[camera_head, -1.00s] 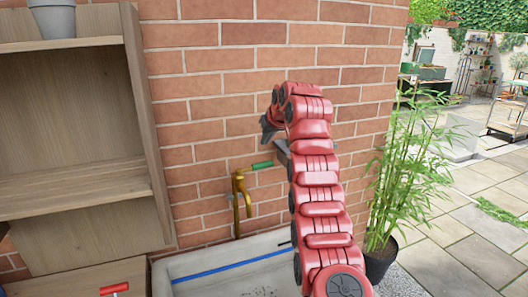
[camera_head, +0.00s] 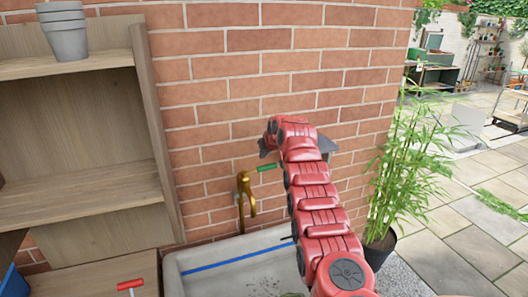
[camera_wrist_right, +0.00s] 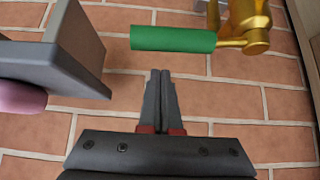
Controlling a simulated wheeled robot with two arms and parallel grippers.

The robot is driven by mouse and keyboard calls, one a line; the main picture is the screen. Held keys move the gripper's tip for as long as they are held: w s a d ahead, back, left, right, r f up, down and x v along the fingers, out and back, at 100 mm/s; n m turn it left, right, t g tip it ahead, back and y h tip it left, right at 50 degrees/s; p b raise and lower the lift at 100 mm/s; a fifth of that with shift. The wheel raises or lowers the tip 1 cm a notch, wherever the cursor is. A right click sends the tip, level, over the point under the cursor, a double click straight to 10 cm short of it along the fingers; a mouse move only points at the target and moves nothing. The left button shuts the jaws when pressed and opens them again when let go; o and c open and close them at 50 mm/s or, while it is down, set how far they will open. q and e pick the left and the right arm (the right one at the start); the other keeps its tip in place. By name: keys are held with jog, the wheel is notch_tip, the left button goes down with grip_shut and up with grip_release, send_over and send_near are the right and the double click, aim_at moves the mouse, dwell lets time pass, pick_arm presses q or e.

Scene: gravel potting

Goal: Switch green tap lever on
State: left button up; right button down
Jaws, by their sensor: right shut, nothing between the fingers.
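The brass tap (camera_head: 244,195) is on the brick wall above the stone basin, with its green lever (camera_head: 267,168) sticking out to the right. In the right wrist view the green lever (camera_wrist_right: 172,38) lies sideways, joined to the brass tap body (camera_wrist_right: 248,25) at its right end. My right gripper (camera_wrist_right: 160,75) is shut and empty. In that picture its fingertips are just below the lever, with a small gap showing. My left gripper is not in view.
The stone basin (camera_head: 190,288) with a blue stripe is below the tap. A wooden shelf (camera_head: 160,150) with grey pots (camera_head: 65,38) is at left. A potted bamboo (camera_head: 405,170) stands right of my arm. A grey bracket-like piece with something pink (camera_wrist_right: 20,97) is left of the fingers.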

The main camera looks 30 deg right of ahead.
aim_at(260, 169)
jog(key=shift+s+a+f+b, duration=0.15)
jog(key=shift+s+b, duration=0.15)
jog(key=shift+s, duration=0.25)
jog(key=shift+s+a+f+b, duration=0.1)
jog(key=shift+s+b, duration=0.2)
jog(key=shift+s, duration=0.3)
jog(key=shift+s+a+f+b, duration=0.15)
jog(key=shift+s+b, duration=0.15)
jog(key=shift+s, duration=0.25)
